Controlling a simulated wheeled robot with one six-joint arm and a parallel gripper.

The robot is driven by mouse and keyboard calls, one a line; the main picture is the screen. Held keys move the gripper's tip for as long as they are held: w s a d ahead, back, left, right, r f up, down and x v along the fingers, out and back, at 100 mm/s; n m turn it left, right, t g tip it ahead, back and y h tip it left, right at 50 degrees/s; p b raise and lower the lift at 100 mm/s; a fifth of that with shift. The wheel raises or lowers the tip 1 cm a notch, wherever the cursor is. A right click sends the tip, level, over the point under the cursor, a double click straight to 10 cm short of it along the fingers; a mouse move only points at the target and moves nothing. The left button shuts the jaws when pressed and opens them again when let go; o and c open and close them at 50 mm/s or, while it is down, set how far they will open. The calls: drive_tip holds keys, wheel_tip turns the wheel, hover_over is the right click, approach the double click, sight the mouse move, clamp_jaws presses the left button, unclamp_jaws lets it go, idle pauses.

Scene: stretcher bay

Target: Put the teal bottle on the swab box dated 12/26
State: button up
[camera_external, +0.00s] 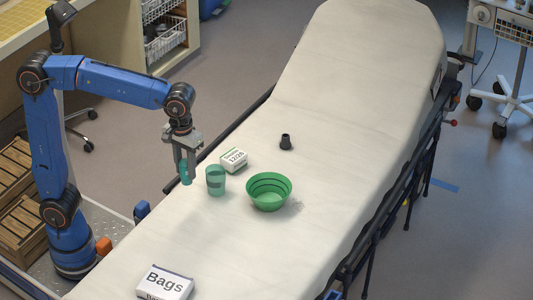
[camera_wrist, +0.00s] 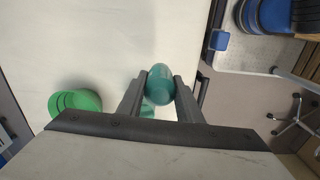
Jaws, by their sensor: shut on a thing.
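The teal bottle (camera_external: 185,174) is between the fingers of my gripper (camera_external: 187,168), near the left edge of the stretcher. In the wrist view my gripper (camera_wrist: 160,88) is shut on the bottle (camera_wrist: 160,83), with a finger on each side. I cannot tell how far it is above the sheet. The swab box (camera_external: 235,165), white with a green band and a date that looks like 12/26, lies on the sheet to the right of my gripper. Its top looks bare. I cannot make out the box in the wrist view.
A translucent teal cup (camera_external: 215,181) stands just in front of the swab box. A green bowl (camera_external: 269,191) is to its right, and a small black object (camera_external: 286,142) is behind. A white "Bags" box (camera_external: 165,283) is at the front. The sheet's far half is clear.

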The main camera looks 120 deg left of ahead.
drive_tip(key=w+a+r, duration=0.2)
drive_tip(key=a+r, duration=0.1)
drive_tip(key=a, duration=0.9)
drive_tip(key=m, duration=0.1)
approach(233, 155)
drive_tip(key=shift+f, duration=1.9)
drive_tip(key=shift+f, duration=0.1)
drive_tip(key=o, duration=1.1)
drive_tip(key=shift+c, duration=0.2)
wheel_tip(233, 155, up, 12)
